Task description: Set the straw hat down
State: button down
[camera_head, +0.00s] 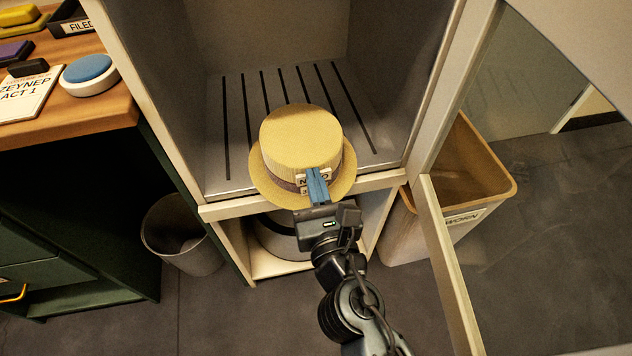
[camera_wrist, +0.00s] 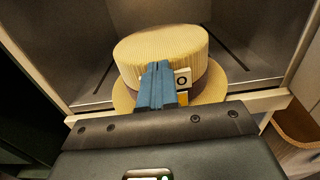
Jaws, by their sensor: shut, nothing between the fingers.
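The straw hat (camera_head: 300,140) is pale yellow with a flat crown, a dark band and a tag (camera_head: 303,181) on its near side. It appears upright at the front edge of the slatted compartment floor (camera_head: 245,120), its near brim reaching past the front rail. My gripper (camera_head: 317,180) has its blue fingers together in front of the hat's near side, covering part of the band and tag. The wrist view shows the shut fingers (camera_wrist: 157,85) against the picture of the hat (camera_wrist: 165,50). Whether they touch the hat, I cannot tell. The hat's underside is hidden.
A lower compartment (camera_head: 270,265) holds a round item, partly hidden by my arm. A wooden bin (camera_head: 470,235) labelled WORN stands to the right. The slatted floor behind the hat is clear.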

aim_at(300, 127)
jog(key=x, duration=1.3)
jog(key=shift+w+p, duration=0.1)
jog(key=shift+p, duration=0.3)
